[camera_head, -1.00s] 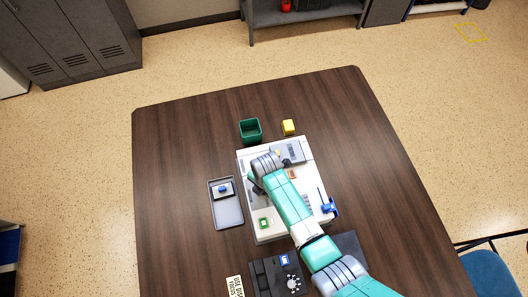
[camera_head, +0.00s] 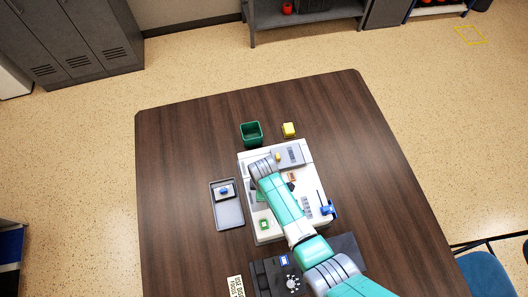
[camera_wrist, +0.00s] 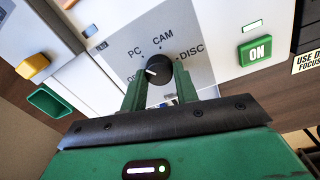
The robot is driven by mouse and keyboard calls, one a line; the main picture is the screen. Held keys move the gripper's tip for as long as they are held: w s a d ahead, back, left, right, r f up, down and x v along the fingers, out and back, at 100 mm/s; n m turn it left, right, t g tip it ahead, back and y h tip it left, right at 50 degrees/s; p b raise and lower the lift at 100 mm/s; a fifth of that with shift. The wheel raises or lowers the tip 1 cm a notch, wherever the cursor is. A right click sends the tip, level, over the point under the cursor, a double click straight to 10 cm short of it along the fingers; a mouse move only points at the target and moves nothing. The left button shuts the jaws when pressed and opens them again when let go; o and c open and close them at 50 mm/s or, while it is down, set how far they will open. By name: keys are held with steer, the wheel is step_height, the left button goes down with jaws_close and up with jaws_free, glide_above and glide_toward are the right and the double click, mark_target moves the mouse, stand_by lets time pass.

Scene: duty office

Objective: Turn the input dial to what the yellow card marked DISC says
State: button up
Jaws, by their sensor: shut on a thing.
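The black input dial (camera_wrist: 160,67) sits on a grey panel in the wrist view, with PC, CAM and DISC printed around it and a partly covered label at lower left. Its white mark points left, toward the partly covered label's side. My gripper (camera_wrist: 160,74) is shut on the dial, one green finger on each side. In the head view my arm hides the dial. A pale card (camera_wrist: 308,60) with cut-off lettering "USE D…" and "FOCUS" shows at the right edge of the wrist view; it also lies at the bottom of the head view (camera_head: 235,287). Its yellow colour is unclear.
A green ON button (camera_wrist: 255,50) and a yellow button (camera_wrist: 33,66) flank the dial. On the table (camera_head: 180,150) are a grey tray (camera_head: 229,215), a green bin (camera_head: 251,133), a yellow block (camera_head: 289,130) and a black control box (camera_head: 262,275). The left tabletop is clear.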

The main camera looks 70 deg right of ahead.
steer(key=m, duration=0.6)
steer(key=shift+w+m, duration=0.1)
steer(key=shift+m, duration=0.2)
steer(key=m, duration=0.6)
steer(key=shift+d+g, duration=0.15)
steer(key=shift+g, duration=0.15)
steer(key=m, duration=0.6)
steer(key=shift+d+m, duration=0.1)
steer(key=shift+m, duration=0.2)
steer(key=m, duration=0.5)
steer(key=shift+s+m+y, duration=0.2)
steer(key=shift+m+y, duration=0.2)
steer(key=shift+m, duration=0.3)
steer(key=o, duration=1)
steer(key=shift+c, duration=0.2)
step_height(320, 180, up, 8)
steer(key=shift+w+d+f+p, duration=0.1)
steer(key=shift+w+p, duration=0.05)
steer(key=shift+p, duration=0.65)
